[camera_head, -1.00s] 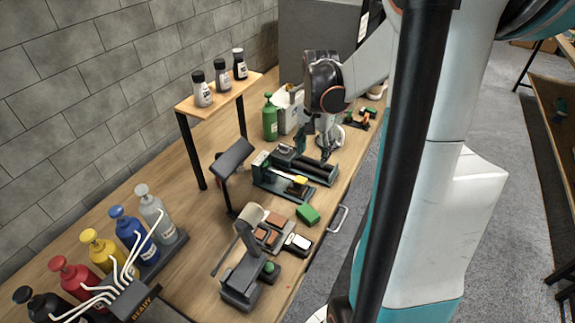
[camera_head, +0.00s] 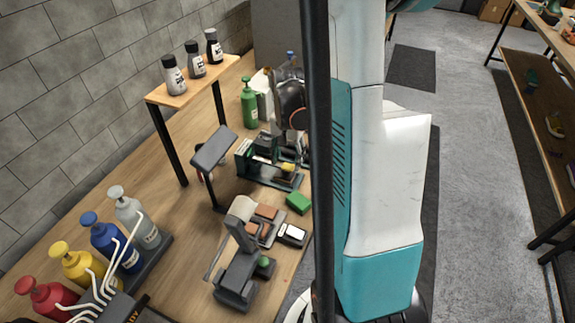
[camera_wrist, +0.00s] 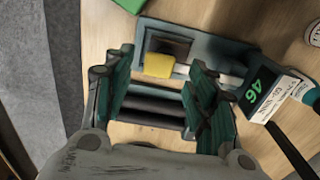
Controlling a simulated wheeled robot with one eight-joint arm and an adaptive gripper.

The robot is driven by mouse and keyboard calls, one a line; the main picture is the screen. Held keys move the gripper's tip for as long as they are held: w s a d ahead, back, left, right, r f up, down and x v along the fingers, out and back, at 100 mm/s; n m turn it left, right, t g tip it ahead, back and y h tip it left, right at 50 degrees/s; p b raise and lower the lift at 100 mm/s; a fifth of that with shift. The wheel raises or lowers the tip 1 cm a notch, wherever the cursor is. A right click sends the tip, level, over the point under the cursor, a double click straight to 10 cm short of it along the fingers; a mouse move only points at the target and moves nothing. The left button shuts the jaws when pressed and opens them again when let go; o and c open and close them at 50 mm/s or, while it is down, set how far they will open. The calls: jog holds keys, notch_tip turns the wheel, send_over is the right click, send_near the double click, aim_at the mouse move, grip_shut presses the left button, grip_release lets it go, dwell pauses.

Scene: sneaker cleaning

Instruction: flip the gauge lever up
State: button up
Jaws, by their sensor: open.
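In the wrist view the yellow block (camera_wrist: 158,65) sits on a grey-green base (camera_wrist: 215,52), beside dark rollers. Nothing is between the fingers. I cannot tell which part is the lever.
A green block (camera_head: 298,203) lies near the bench edge. A grey lamp-like panel on a post (camera_head: 214,148) stands left of the gauge. A grey press-like stand (camera_head: 240,272), a green bottle (camera_head: 249,104) and a shelf with small bottles (camera_head: 195,84) are around it.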

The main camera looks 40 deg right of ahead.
jog(key=shift+f, duration=1.2)
